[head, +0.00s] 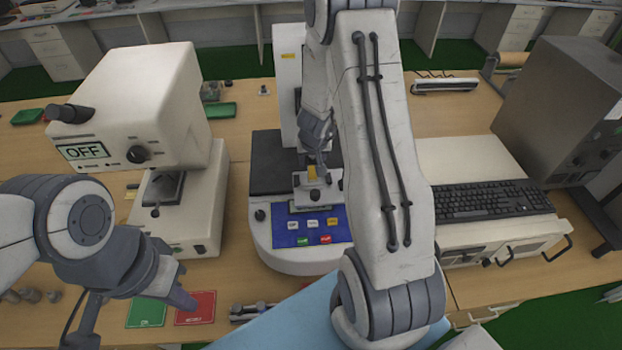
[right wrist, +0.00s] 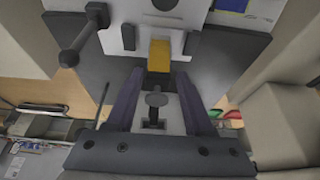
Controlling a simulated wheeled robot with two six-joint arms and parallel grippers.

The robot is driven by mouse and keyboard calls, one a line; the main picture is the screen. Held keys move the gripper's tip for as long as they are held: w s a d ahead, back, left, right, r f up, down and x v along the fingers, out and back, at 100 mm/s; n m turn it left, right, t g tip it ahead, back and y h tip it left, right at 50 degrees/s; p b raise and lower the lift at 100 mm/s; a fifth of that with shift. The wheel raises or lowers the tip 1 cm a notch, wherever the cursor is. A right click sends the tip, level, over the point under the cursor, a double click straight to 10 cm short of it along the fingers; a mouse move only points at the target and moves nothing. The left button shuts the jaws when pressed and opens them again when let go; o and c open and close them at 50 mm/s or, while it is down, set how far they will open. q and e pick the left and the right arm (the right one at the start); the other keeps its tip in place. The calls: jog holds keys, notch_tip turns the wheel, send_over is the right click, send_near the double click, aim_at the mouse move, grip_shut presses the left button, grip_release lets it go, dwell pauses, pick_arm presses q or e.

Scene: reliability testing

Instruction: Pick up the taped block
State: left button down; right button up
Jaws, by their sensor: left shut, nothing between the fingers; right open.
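The taped block (head: 312,172) is a small yellow-orange piece sitting in the grey fixture (head: 318,194) of the testing machine in the middle of the bench. In the right wrist view the block (right wrist: 159,54) lies just beyond and between the fingertips. My right gripper (right wrist: 160,74) is open, with one finger on each side of the line to the block, and nothing is in it. In the head view my right arm partly hides this gripper (head: 318,150) above the block. My left gripper (head: 182,290) is shut and empty, low at the left over the bench front.
The testing machine's blue button panel (head: 310,229) is in front of the fixture. A white machine reading OFF (head: 150,110) stands left. Green (head: 147,309) and red (head: 195,307) mats lie at the front left. A keyboard (head: 490,200) is on the right.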

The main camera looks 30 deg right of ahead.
aim_at(312, 167)
jog(key=shift+w+d+f, duration=0.1)
jog(key=shift+w+f, duration=0.05)
jog(key=shift+f, duration=0.5)
jog(key=b+x, duration=0.2)
jog(key=x, duration=0.1)
jog(key=b+x, duration=0.1)
jog(key=shift+s+f+b, duration=0.25)
jog(key=shift+f+b, duration=0.05)
jog(key=shift+b, duration=0.1)
jog(key=shift+w+f, duration=0.1)
grip_shut()
